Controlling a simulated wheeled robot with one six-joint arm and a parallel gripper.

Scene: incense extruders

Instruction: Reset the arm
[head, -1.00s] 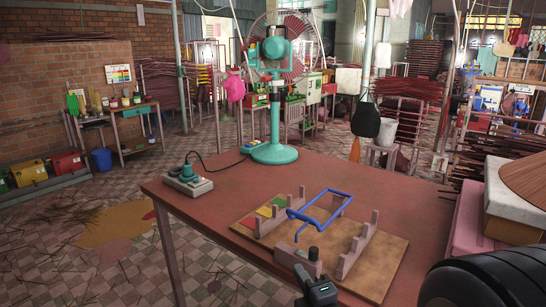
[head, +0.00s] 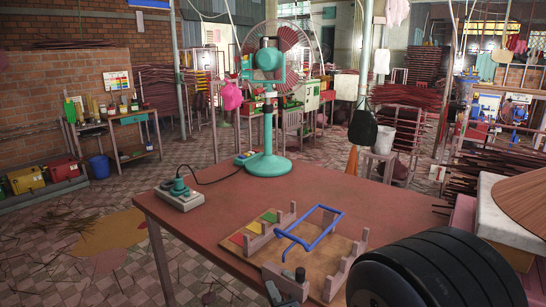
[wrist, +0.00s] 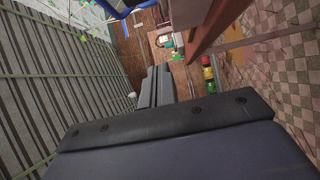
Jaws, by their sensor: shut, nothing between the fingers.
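My gripper (wrist: 157,70) shows in the wrist view, its two dark grey fingers side by side and shut with nothing between them. It points past the edge of a brown table-like surface on the right, with tiled floor beyond. A black ribbed part of my arm fills the lower right corner and hides the near right of the table.
The red-brown table (head: 215,225) holds a wooden board (head: 325,255) with a blue bent frame (head: 313,232), a green fan (head: 268,140) and a power strip (head: 182,195). Tiled floor is open at left.

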